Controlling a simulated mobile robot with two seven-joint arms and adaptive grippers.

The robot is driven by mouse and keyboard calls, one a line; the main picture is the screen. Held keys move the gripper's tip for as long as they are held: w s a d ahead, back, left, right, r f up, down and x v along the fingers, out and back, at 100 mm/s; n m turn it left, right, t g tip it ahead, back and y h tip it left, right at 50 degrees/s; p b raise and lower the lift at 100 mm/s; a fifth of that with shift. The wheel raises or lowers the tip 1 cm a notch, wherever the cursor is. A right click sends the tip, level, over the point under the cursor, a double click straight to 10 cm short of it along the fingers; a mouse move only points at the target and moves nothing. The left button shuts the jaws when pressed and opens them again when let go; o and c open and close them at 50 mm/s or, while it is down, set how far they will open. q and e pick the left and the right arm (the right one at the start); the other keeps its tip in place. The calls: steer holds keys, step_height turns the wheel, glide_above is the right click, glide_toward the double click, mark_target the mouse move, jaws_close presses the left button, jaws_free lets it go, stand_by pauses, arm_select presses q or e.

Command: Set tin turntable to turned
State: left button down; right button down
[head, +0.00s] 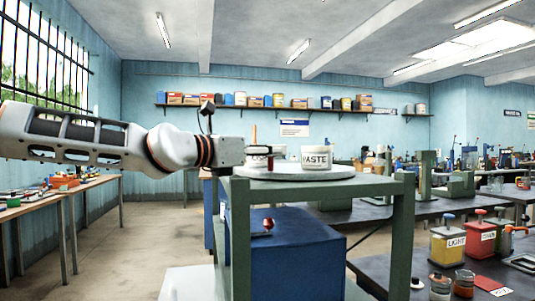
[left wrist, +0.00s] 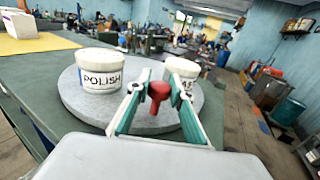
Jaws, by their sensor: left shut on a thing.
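The tin turntable is a round grey disc (head: 345,174) on top of a green stand. It also shows in the left wrist view (left wrist: 72,92). A white tin with a label ending in "ASTE" (head: 316,159) stands on it, and a second tin is partly hidden by my gripper. In the left wrist view a tin marked POLISH (left wrist: 100,80) stands on the left, and another tin (left wrist: 183,67) is partly behind a finger. My left gripper (head: 268,155) is shut on a red knob (left wrist: 158,91) at the disc's near edge. My right gripper is not in view.
The green stand (head: 404,230) has a blue box (head: 295,250) beneath. A bench at the right holds a yellow LIGHT container (head: 447,246), a red container (head: 481,238) and jars. A workbench (head: 60,190) stands at the left. Open floor lies between.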

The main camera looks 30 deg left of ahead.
arm_select(q)
steer(key=shift+d+r+y, duration=0.1)
steer(key=shift+d+y, duration=0.1)
steer(key=shift+y, duration=0.1)
stand_by(0.4)
steer(key=c, duration=1.8)
jaws_free()
steer(key=shift+w, duration=0.1)
steer(key=shift+o, duration=0.2)
steer(key=shift+v, duration=6)
